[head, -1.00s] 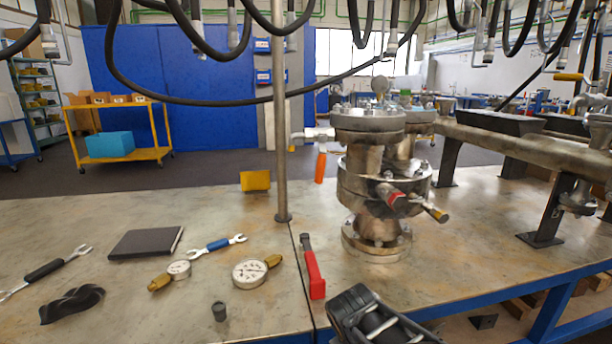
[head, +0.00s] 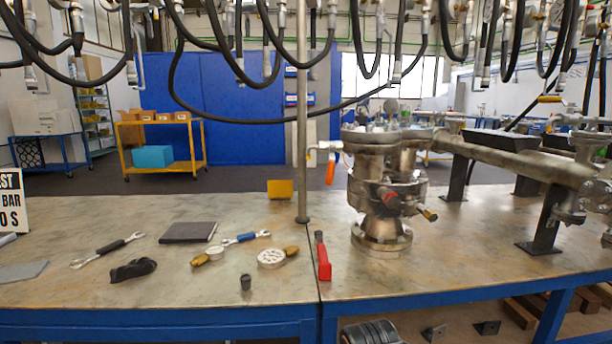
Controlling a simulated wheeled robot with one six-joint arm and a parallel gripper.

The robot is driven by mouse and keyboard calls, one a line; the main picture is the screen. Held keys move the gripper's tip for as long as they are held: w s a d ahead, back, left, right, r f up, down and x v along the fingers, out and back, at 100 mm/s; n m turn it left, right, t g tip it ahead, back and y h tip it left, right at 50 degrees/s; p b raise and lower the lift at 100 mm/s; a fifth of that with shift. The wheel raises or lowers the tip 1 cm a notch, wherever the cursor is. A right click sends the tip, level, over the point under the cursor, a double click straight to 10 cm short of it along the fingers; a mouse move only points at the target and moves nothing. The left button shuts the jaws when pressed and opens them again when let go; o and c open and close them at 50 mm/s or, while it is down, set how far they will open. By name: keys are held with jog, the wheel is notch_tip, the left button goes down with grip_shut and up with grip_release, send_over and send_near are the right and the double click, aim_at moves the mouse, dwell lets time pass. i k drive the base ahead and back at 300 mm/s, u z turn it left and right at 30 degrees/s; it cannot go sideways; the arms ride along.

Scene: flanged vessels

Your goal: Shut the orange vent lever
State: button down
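The orange vent lever (head: 330,172) hangs down, nearly vertical, from a small silver valve (head: 325,150). This valve sticks out to the left from the upper part of the flanged metal vessel (head: 376,190), so the lever lies crosswise to its short horizontal pipe. The vessel stands upright on the bench, and a red-handled fitting (head: 390,199) projects from its lower front. Nothing touches the lever. My gripper cannot be made out in the head view. A dark ribbed shape at the bottom edge may be part of my arm.
A thin metal post (head: 302,120) stands left of the lever. A red-handled tool (head: 322,256), gauge (head: 271,258), wrenches and a dark notebook (head: 188,232) lie on the bench (head: 420,278). Black hoses (head: 245,122) hang above. A large pipe (head: 510,155) runs at right.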

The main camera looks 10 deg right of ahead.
aim_at(331, 166)
jog(key=u, duration=0.95)
jog(key=i, duration=1.15)
